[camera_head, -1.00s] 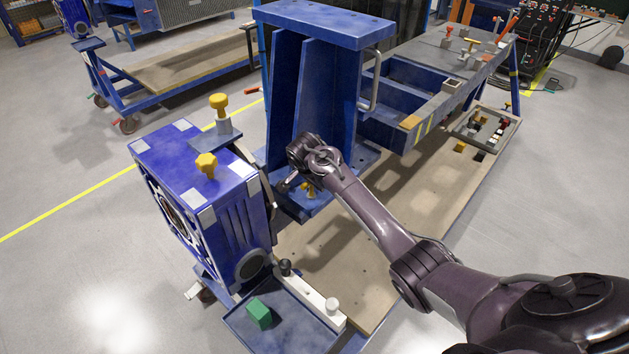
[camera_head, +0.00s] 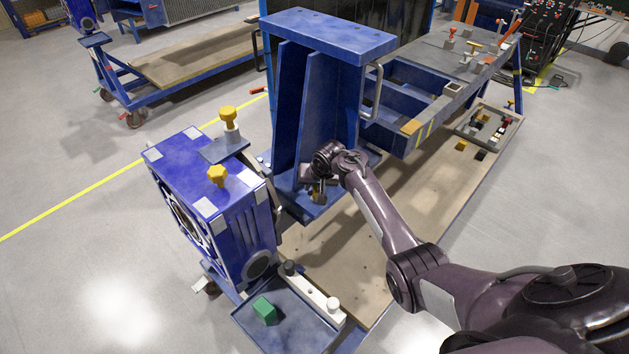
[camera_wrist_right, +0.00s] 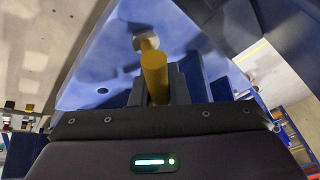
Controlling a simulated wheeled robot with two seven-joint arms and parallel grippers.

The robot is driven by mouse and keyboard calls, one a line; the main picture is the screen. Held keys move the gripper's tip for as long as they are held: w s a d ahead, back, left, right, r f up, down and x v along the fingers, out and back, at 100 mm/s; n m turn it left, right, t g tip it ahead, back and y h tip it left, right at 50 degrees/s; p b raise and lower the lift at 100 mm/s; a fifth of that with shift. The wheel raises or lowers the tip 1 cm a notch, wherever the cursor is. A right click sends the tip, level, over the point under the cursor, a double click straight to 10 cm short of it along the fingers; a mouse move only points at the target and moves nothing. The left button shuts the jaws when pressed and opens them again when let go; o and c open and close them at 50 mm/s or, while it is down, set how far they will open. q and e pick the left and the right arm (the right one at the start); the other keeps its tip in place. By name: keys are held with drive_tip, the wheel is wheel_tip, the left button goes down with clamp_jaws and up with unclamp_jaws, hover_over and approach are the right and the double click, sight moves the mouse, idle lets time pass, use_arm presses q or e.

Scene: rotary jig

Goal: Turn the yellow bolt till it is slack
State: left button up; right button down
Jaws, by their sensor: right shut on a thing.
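A yellow bolt (camera_wrist_right: 154,75) with a pale grey part at its far end shows in the right wrist view, in front of a blue surface. My right gripper (camera_wrist_right: 152,92) is shut on it, with one dark finger on each side. In the head view my right gripper (camera_head: 318,190) is low at the foot of the blue upright bracket (camera_head: 312,95), and it mostly hides the bolt there. I cannot tell from these views how loose the bolt is. My left gripper is not in view.
A blue gearbox-like block (camera_head: 212,195) stands left of the gripper, with two more yellow knobs (camera_head: 217,175) (camera_head: 229,117) on top. A blue tray (camera_head: 285,325) holds a green block (camera_head: 265,309). A blue frame table (camera_head: 440,85) extends back right.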

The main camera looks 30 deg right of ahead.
drive_tip(key=shift+a+n+y, duration=0.1)
drive_tip(key=shift+n+y, duration=0.4)
drive_tip(key=shift+n, duration=0.4)
drive_tip(key=shift+a+n+y, duration=0.15)
drive_tip(key=shift+n+y, duration=0.15)
drive_tip(key=shift+n, duration=0.7)
drive_tip(key=shift+a+f+n+g+y, duration=0.1)
drive_tip(key=shift+n+g+y, duration=0.3)
drive_tip(key=shift+n, duration=0.5)
drive_tip(key=shift+a+n+y+b, duration=0.15)
drive_tip(key=shift+n+y+b, duration=0.15)
drive_tip(key=shift+n+b, duration=0.45)
drive_tip(key=n+g+b, duration=0.1)
drive_tip(key=n+b, duration=0.1)
drive_tip(key=b, duration=0.2)
drive_tip(key=n+g+y+b, duration=0.1)
drive_tip(key=n+b, duration=0.2)
drive_tip(key=s+a+n+g+b, duration=0.1)
drive_tip(key=n+b, duration=0.2)
drive_tip(key=b, duration=0.1)
drive_tip(key=shift+f+n+y+b, duration=0.2)
drive_tip(key=shift+n+y+b, duration=0.1)
drive_tip(key=shift+y, duration=0.1)
drive_tip(key=shift+s+r+n+g+b, duration=0.1)
drive_tip(key=shift+r+n+g+b, duration=0.1)
drive_tip(key=shift+n+g+b, duration=0.55)
drive_tip(key=shift+t, duration=0.25)
drive_tip(key=shift+b, duration=0.3)
